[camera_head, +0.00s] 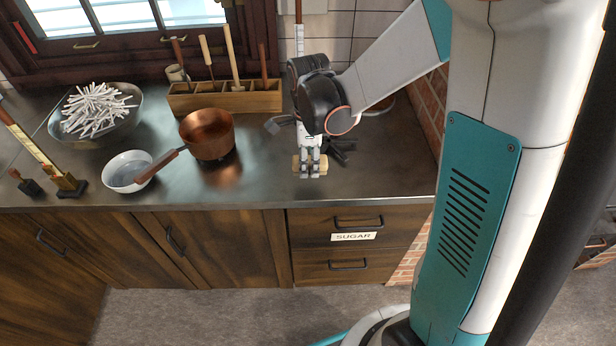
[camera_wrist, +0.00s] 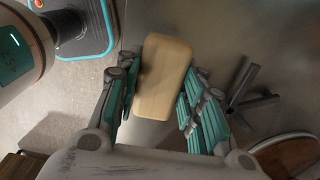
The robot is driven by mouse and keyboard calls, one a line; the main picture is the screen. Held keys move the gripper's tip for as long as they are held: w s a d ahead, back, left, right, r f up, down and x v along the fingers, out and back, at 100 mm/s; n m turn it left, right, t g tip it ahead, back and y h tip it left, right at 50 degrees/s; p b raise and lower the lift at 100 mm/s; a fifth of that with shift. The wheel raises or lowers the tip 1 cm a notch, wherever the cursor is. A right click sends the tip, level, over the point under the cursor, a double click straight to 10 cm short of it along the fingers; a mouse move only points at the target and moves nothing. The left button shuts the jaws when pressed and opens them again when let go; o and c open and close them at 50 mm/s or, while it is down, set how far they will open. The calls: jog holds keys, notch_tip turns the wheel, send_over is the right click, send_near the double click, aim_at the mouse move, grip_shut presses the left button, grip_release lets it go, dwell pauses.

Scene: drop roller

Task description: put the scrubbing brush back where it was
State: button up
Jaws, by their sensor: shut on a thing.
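The scrubbing brush (camera_head: 319,167) shows as a pale wooden block near the front edge of the metal counter. It also shows in the wrist view (camera_wrist: 164,75), upper middle, with its long sides between my fingers. My gripper (camera_head: 309,164) points down and is shut on it; the teal-padded fingers also flank it in the wrist view (camera_wrist: 161,100). No bristles show; its underside is hidden. I cannot tell whether the brush touches the counter or hangs just above it.
A dark pronged thing (camera_head: 342,150) lies right of my gripper. Left are a copper pan (camera_head: 208,135), a white bowl (camera_head: 128,171), and a metal bowl (camera_head: 70,125) of white sticks. A wooden holder (camera_head: 225,102) with upright handles stands behind. Drawers, one labelled SUGAR (camera_head: 352,237), are below.

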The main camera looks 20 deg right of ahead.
aim_at(309, 184)
jog(key=shift+f+b, duration=0.85)
jog(key=shift+f, duration=1.8)
jog(key=shift+f, duration=0.2)
jog(key=o, duration=1.1)
jog(key=shift+r, duration=0.2)
